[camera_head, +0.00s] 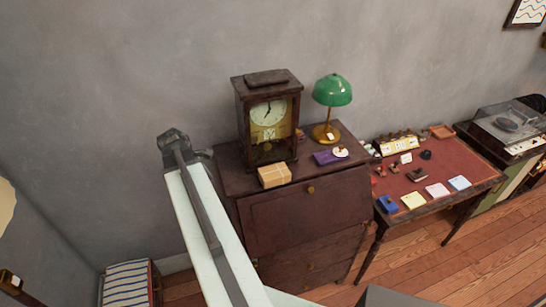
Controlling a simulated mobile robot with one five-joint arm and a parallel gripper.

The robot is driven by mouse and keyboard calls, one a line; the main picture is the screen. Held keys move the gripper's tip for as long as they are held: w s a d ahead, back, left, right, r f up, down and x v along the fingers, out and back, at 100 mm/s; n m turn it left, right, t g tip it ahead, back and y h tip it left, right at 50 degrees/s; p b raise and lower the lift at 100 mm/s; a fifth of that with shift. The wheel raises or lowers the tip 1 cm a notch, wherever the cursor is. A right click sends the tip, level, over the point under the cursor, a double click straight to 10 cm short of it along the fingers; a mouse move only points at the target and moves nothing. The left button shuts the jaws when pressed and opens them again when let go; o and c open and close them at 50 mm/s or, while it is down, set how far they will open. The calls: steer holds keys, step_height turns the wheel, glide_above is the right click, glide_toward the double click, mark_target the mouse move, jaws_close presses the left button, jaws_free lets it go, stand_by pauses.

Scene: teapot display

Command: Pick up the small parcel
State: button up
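The small parcel (274,175) is a tan, box-shaped packet with a lighter band across it. It sits on the top of the dark wooden bureau (222,181), near the front edge and just in front of the clock. My gripper cannot be made out in this view.
A wooden mantel clock (268,120) stands behind the parcel. A green-shaded lamp (332,92) and a purple item (326,157) are to its right. A red-topped desk (440,170) with several small items stands right of the bureau. A striped box (127,283) is at lower left.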

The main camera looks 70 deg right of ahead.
steer(key=shift+n+g, duration=0.4)
steer(key=shift+n, duration=0.3)
steer(key=s+d+r, duration=0.1)
steer(key=s, duration=0.2)
steer(key=s+d+r+p, duration=0.1)
steer(key=s+d+r, duration=0.1)
steer(key=s, duration=0.1)
steer(key=s+d+r, duration=0.1)
steer(key=s+d, duration=0.1)
steer(key=s, duration=0.1)
steer(key=shift+s+d+r+p, duration=0.25)
steer(key=shift+s+r+p, duration=0.05)
steer(key=shift+r+p, duration=0.1)
steer(key=s, duration=0.1)
glide_toward(276, 171)
steer(key=f, duration=0.2)
steer(key=w+f, duration=0.1)
steer(key=shift+w+a+f, duration=0.1)
steer(key=shift+a+f, duration=0.05)
steer(key=shift+a, duration=0.15)
steer(key=shift+s+d, duration=0.25)
steer(key=shift+s, duration=0.55)
steer(key=shift+s+d, duration=0.45)
steer(key=shift+s, duration=0.05)
steer(key=b+x, duration=0.5)
steer(key=shift+w+f, duration=0.1)
steer(key=shift+w, duration=0.2)
steer(key=shift+s, duration=0.15)
